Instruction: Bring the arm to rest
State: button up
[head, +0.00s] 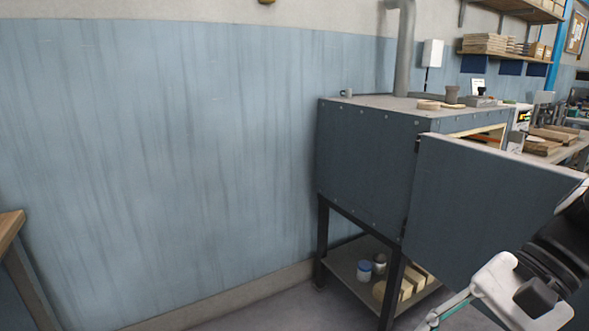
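My arm (550,268) shows at the lower right edge, with black parts and a white bracket-like piece. A thin teal and white part reaches down and left from it towards the bottom edge. I cannot make out the fingertips or whether my gripper is open or shut. The arm is in front of the open door (480,200) of the blue-grey plate dryer (362,155). I cannot tell how far the arm is from the door.
The dryer stands on a dark frame with a lower shelf (350,270) holding cans and pale blocks. Small items and a pipe (404,50) are on its top. A wooden table (10,228) is at the left edge. The floor between is clear.

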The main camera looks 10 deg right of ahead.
jog(key=s+a+r+n+t+h, duration=0.1)
jog(key=s+a+n+h, duration=0.2)
jog(key=s+n+h, duration=0.55)
notch_tip(320, 180, up, 17)
jog(key=w+n+t+p, duration=0.2)
jog(key=n+p, duration=0.1)
jog(key=p, duration=1.2)
jog(key=shift+w+d+t, duration=0.15)
jog(key=shift+w+t, duration=0.25)
jog(key=shift+r, duration=0.1)
